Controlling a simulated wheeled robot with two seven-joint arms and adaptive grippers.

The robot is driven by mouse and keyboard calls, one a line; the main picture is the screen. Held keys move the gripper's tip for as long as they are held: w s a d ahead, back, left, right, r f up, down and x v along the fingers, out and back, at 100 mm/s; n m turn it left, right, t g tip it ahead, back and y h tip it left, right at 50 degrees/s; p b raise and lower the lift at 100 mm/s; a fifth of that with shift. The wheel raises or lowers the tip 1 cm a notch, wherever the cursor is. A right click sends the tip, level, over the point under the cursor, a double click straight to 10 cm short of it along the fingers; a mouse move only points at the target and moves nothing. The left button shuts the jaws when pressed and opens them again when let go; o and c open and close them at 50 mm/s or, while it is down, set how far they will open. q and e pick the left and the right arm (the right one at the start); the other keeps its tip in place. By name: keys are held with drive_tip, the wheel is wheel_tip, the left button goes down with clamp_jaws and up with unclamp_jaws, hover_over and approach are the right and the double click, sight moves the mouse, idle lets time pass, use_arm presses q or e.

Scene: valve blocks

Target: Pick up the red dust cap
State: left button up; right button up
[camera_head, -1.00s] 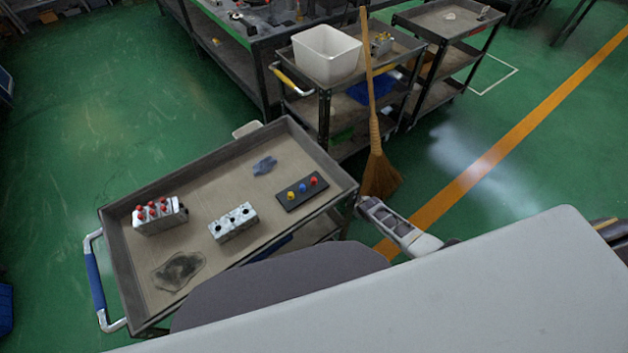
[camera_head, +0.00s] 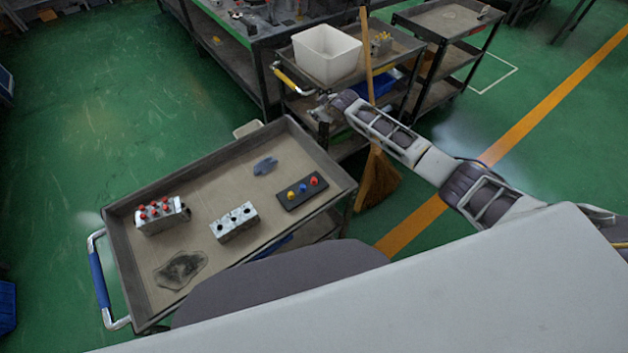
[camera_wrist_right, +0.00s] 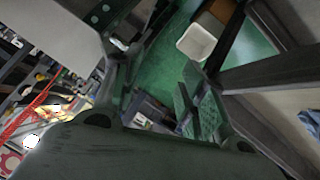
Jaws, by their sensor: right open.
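A red dust cap (camera_head: 314,181) sits at the right end of a small dark plate (camera_head: 301,196), beside a blue cap (camera_head: 302,187) and a yellow cap (camera_head: 291,195). The plate lies on the right side of the grey cart top (camera_head: 205,187). My right gripper (camera_head: 322,108) is open and empty, beyond the cart's far right corner and well apart from the caps. Its spread fingers show in the right wrist view (camera_wrist_right: 158,88), where no dust cap can be made out. My left gripper is not in view.
A block with several red-topped parts (camera_head: 160,215), a silver valve block (camera_head: 234,222), a blue-grey cloth (camera_head: 265,166) and a dark stain (camera_head: 181,269) share the cart top. A broom (camera_head: 378,180) stands behind my right arm. A white bin (camera_head: 327,54) sits on another cart.

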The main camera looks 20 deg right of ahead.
wheel_tip(320, 180, up, 4)
drive_tip(key=a+f, duration=0.1)
drive_tip(key=a, duration=0.1)
wheel_tip(320, 180, up, 4)
drive_tip(key=r+n+g+h, duration=0.1)
drive_tip(key=n+g+h, duration=0.1)
drive_tip(key=n+g, duration=0.65)
hover_over(314, 179)
drive_tip(key=m+g, duration=0.1)
drive_tip(key=m, duration=0.1)
drive_tip(key=shift+d+f, duration=0.15)
drive_tip(key=shift+f, duration=0.1)
drive_tip(key=shift+f, duration=0.1)
drive_tip(key=shift+f, duration=4.25)
drive_tip(key=shift+f+p, duration=0.3)
drive_tip(key=shift+f, duration=2.3)
